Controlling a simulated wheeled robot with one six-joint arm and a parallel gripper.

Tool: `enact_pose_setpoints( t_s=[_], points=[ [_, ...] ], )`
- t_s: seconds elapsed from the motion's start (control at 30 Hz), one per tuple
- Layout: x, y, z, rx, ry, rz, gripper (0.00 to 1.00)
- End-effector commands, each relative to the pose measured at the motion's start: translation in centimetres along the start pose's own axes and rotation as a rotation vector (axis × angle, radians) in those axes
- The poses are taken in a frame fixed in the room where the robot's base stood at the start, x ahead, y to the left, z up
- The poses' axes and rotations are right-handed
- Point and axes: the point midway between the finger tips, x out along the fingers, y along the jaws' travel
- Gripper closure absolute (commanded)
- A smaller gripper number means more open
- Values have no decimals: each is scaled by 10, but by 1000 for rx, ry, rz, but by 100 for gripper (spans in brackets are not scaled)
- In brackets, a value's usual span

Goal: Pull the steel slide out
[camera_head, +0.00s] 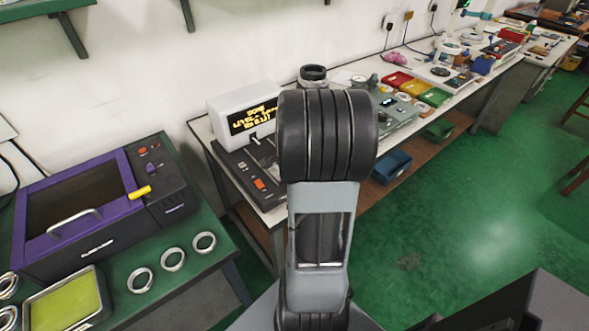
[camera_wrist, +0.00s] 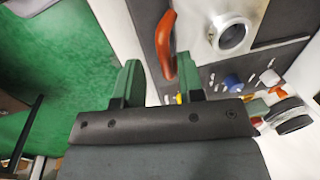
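My gripper (camera_wrist: 157,84) shows in the wrist view as two green fingers set apart, with nothing between them. Beyond the fingertips a curved orange-red handle (camera_wrist: 167,46) stands on a dark panel (camera_wrist: 150,25). To its right is a light steel plate (camera_wrist: 255,8) with a thick steel ring (camera_wrist: 231,37) on it. This plate may be the steel slide, but I cannot tell for sure. The fingertips appear apart from the handle. In the head view my arm hides my gripper and part of the bench.
A white box with a yellow-lit display (camera_head: 236,113) stands on the long bench. A purple-framed machine (camera_head: 75,205) with a grey handle stands on the green table at left, with several steel rings (camera_head: 172,259) and a green-lined tray (camera_head: 65,305). Green floor at right is open.

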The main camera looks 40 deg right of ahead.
Motion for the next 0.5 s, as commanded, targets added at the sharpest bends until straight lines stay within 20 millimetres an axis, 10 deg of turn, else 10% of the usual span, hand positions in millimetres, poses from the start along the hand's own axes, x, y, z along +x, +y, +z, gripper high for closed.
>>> enact_pose_setpoints(
  t_s=[0.5],
  points=[
    [-30, -2, 0, -2, 3, -7, 62]
  ],
)
